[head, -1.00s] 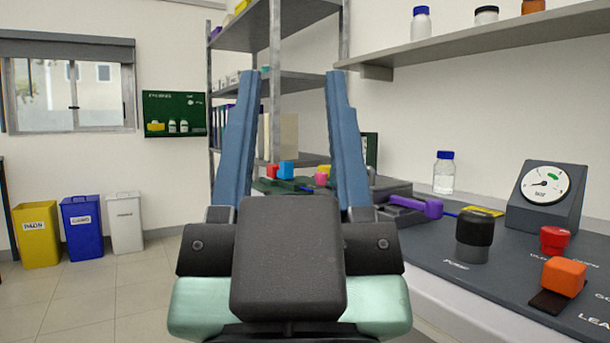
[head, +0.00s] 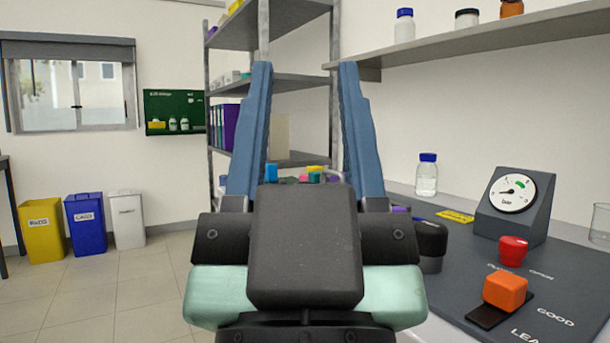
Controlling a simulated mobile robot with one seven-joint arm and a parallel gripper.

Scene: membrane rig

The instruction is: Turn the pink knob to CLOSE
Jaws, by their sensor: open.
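A small pink knob (head: 303,178) shows in the head view between my gripper's fingers, low and far off on the bench. It is partly hidden by the gripper body and by other coloured parts crowded around it. Its pointer and its CLOSE mark cannot be read. My gripper (head: 305,66) is open and empty, its two long blue fingers pointing up and away in the picture. It is well short of the knob and touches nothing that I can see.
On the bench at right stand a black knob (head: 430,240), a red knob (head: 513,250), an orange block (head: 505,291), a gauge (head: 515,205) and a bottle (head: 427,176). A wall shelf (head: 470,45) hangs above. Bins (head: 87,225) stand at left, with clear floor before them.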

